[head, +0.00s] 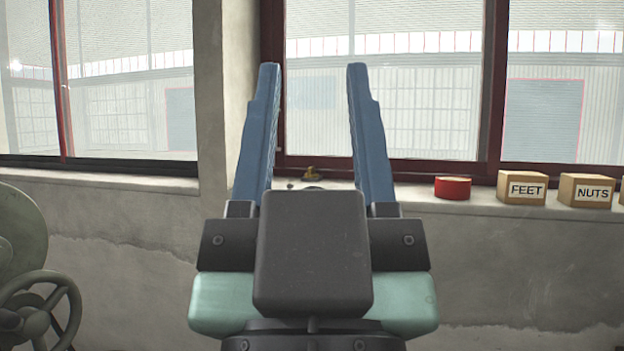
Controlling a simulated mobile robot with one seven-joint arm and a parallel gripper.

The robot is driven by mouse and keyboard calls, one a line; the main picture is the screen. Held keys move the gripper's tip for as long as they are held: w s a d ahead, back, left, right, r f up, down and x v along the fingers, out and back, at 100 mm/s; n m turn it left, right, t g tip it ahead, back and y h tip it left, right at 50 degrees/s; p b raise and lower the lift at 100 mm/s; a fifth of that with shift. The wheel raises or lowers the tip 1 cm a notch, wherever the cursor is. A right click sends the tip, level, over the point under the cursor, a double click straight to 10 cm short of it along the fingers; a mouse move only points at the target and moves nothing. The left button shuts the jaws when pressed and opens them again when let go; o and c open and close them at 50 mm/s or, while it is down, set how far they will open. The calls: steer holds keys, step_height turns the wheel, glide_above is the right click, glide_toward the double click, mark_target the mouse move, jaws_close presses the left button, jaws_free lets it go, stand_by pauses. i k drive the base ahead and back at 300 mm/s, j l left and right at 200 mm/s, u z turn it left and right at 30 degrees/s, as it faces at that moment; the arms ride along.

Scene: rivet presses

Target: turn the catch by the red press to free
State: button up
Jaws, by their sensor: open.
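My gripper (313,70) is in the middle of the head view, pointing up and away, with its two blue fingers wide apart and nothing held between them. No red press and no catch can be made out in this view. My gripper's body covers the lower middle of the picture, so anything behind it is hidden.
A window sill (470,207) runs along the wall. A green machine with a handwheel (38,318) stands at the left.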

mark_target(311, 174)
steer(key=i+l+u, duration=0.35)
steer(key=i, duration=0.4)
steer(key=i+l+u, duration=0.4)
steer(key=i, duration=0.25)
steer(key=i+l+u, duration=0.35)
steer(key=i+l, duration=0.3)
